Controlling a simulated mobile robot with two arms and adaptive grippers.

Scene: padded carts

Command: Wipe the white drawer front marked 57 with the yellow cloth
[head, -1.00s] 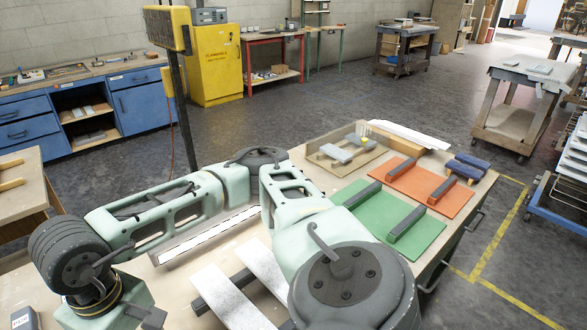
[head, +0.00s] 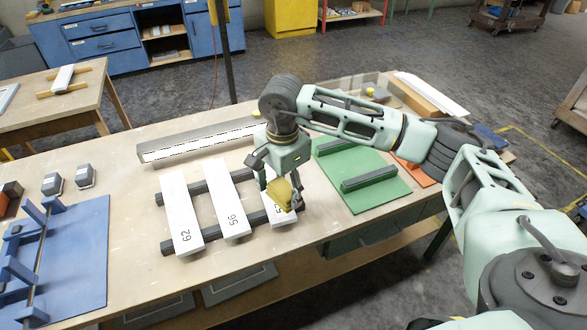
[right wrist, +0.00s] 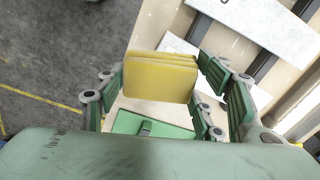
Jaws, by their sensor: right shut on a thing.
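The yellow cloth (head: 277,192) is folded into a pad and held in my right gripper (head: 283,190), which is shut on it. The cloth also shows in the right wrist view (right wrist: 160,78). In the head view the gripper hangs over the rightmost white drawer front (head: 281,220), hiding its middle. Only a "5" shows on this front; its second digit is covered. I cannot tell whether the cloth touches it. Two other white fronts, marked 56 (head: 223,200) and 62 (head: 180,210), lie left of it. My left gripper is out of view.
The fronts rest on dark padded bars (head: 205,229) on a wooden cart top (head: 120,222). A green board (head: 362,178) with dark bars lies to the right. A blue board (head: 75,260) is at left. A long grey strip (head: 200,138) lies behind the fronts.

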